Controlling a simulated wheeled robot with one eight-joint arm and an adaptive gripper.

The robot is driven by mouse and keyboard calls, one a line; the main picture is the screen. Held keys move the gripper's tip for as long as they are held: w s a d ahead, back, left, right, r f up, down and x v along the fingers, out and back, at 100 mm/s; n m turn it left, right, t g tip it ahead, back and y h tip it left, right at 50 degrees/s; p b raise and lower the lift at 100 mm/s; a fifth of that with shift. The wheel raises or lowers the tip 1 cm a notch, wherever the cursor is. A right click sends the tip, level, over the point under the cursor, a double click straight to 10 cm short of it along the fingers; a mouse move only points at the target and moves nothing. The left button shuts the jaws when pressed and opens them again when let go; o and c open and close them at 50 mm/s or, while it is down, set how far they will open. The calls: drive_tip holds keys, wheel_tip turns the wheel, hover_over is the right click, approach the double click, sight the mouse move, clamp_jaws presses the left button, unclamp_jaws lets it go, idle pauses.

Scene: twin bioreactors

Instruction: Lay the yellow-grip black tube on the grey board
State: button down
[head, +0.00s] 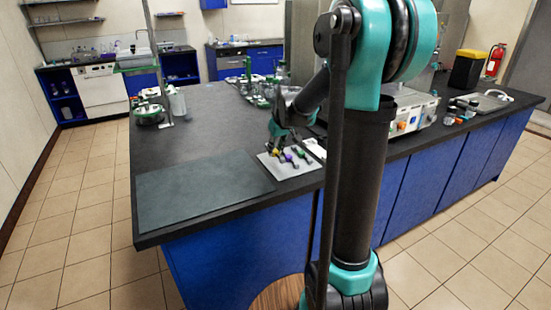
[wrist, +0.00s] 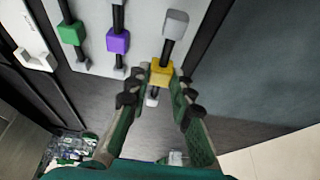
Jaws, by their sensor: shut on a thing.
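The black tube with the yellow grip (wrist: 161,72) has a grey cap at its upper end in the wrist view. My gripper (wrist: 161,76) is shut on that yellow grip, one finger on each side. The tube overlaps the edge of a white tray (wrist: 150,22); I cannot tell whether it is lifted clear. In the head view my gripper (head: 275,142) is over the tray's left part. The grey board (head: 200,192) lies flat and bare on the dark counter, left of the tray. The board also shows at the right of the wrist view (wrist: 262,65).
Tubes with a purple grip (wrist: 118,40) and a green grip (wrist: 70,33) lie on the tray beside the held one. A white instrument box (head: 412,115) stands right of my arm. Glassware (head: 150,108) stands at the counter's back left. The counter behind the board is clear.

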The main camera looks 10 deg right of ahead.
sight(276, 154)
drive_tip(key=shift+f, duration=1.95)
drive_tip(key=c, duration=1.3)
unclamp_jaws()
drive_tip(key=shift+f, duration=0.1)
drive_tip(key=shift+c, duration=0.2)
drive_tip(key=v, duration=1.2)
drive_tip(key=s+d+f+m, duration=0.1)
drive_tip(key=s+f, duration=0.7)
drive_tip(key=s, duration=0.4)
drive_tip(key=s+d+f+m+h, duration=0.1)
drive_tip(key=s+f+m, duration=0.1)
drive_tip(key=s+f, duration=0.7)
drive_tip(key=s, duration=0.4)
drive_tip(key=shift+s+d+f+m, duration=0.2)
drive_tip(key=shift+s+d+m, duration=0.05)
drive_tip(key=shift+s+m, duration=0.05)
